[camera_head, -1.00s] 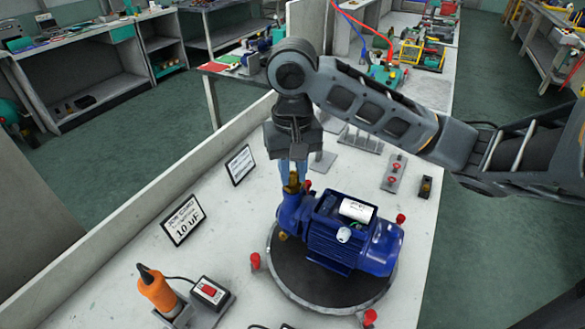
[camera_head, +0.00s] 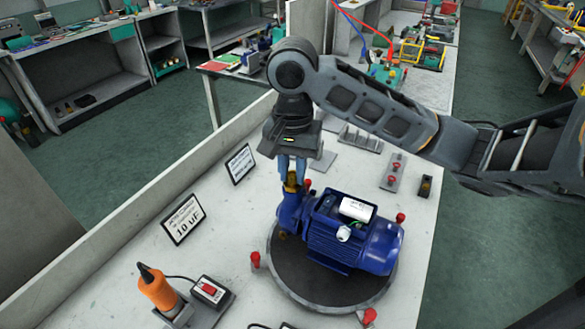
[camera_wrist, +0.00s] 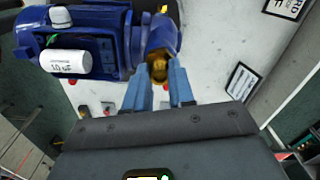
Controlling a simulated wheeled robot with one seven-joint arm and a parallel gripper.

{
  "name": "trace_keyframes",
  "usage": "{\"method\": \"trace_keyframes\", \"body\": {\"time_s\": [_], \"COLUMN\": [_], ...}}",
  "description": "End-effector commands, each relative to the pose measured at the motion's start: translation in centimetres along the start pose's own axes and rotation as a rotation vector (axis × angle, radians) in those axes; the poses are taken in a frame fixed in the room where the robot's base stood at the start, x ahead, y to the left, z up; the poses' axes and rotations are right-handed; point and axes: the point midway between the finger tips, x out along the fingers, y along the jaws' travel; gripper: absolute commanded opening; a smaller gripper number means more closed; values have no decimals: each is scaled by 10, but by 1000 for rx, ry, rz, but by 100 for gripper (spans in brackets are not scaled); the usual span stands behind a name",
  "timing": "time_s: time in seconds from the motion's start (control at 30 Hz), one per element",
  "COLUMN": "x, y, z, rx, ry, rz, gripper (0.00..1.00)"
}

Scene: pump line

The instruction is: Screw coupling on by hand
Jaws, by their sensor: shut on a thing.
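The brass coupling (camera_head: 291,183) sits at the top of the blue pump's (camera_head: 341,239) left end. My gripper (camera_head: 292,178) points down over it, with its blue fingers on the coupling. In the wrist view my gripper (camera_wrist: 160,82) is shut on the coupling (camera_wrist: 159,69), one finger on each side. The pump (camera_wrist: 85,22) lies beside the fingers there, with a white capacitor (camera_wrist: 64,61) on it. The thread under the coupling is hidden.
The pump stands on a round dark turntable (camera_head: 300,285) with red knobs around it. Two signs (camera_head: 183,219) (camera_head: 240,164) stand along the left wall. An orange-handled tool (camera_head: 158,288) and a red-switch box (camera_head: 210,292) are at front left. Small fixtures (camera_head: 393,172) lie at the right.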

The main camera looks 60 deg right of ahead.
Motion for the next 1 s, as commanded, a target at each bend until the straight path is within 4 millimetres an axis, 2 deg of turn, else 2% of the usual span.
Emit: {"method": "trace_keyframes", "body": {"time_s": [0.23, 0.53, 0.87, 1.0], "x": [0, 0, 0, 1], "y": [0, 0, 0, 0], "z": [0, 0, 0, 0], "rx": [13, 273, 302, 393], "ry": [0, 0, 0, -1], "rz": [1, 1, 2, 2], "gripper": [0, 0, 0, 0]}}
